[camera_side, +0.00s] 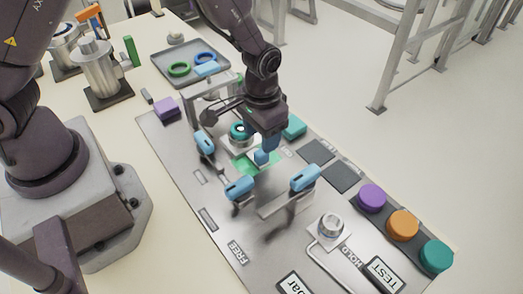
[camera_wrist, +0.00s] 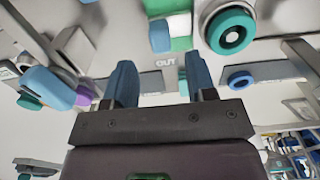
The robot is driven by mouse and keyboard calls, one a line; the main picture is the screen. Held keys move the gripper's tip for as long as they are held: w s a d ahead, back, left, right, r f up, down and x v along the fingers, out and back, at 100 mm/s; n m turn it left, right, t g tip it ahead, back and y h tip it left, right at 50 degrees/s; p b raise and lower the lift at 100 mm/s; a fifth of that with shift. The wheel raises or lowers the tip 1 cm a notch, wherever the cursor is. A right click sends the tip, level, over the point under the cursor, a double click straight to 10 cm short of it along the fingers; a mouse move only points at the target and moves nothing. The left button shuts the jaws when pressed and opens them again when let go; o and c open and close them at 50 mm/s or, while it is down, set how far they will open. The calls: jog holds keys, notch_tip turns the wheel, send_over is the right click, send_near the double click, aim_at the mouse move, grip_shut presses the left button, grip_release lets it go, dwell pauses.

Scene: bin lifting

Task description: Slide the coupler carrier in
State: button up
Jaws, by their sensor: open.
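The coupler carrier, as I take it, is the pale metal block (camera_side: 229,147) bearing a teal ring (camera_side: 240,131), in the middle of the metal panel. A light-blue handle (camera_side: 262,158) stands beside it over a green patch (camera_side: 243,163). In the wrist view the ring (camera_wrist: 231,31) is at upper right, and the handle (camera_wrist: 160,36) is beyond the gap between my fingertips. My gripper (camera_side: 270,148) is low above the panel, close to the handle. In the wrist view my gripper (camera_wrist: 161,72) has its two blue fingers apart with nothing between them. I cannot tell whether it touches the handle.
Light-blue-handled levers stand in front (camera_side: 239,187), at right (camera_side: 305,177) and at left (camera_side: 204,143). A metal arch (camera_side: 190,105) rises behind. Purple (camera_side: 371,197), orange (camera_side: 403,224) and teal (camera_side: 436,256) buttons line the right edge. A grey tray (camera_side: 165,70) holds rings.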

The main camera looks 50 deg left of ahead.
aim_at(248, 144)
notch_tip(248, 144, down, 6)
jog(key=shift+r, duration=0.1)
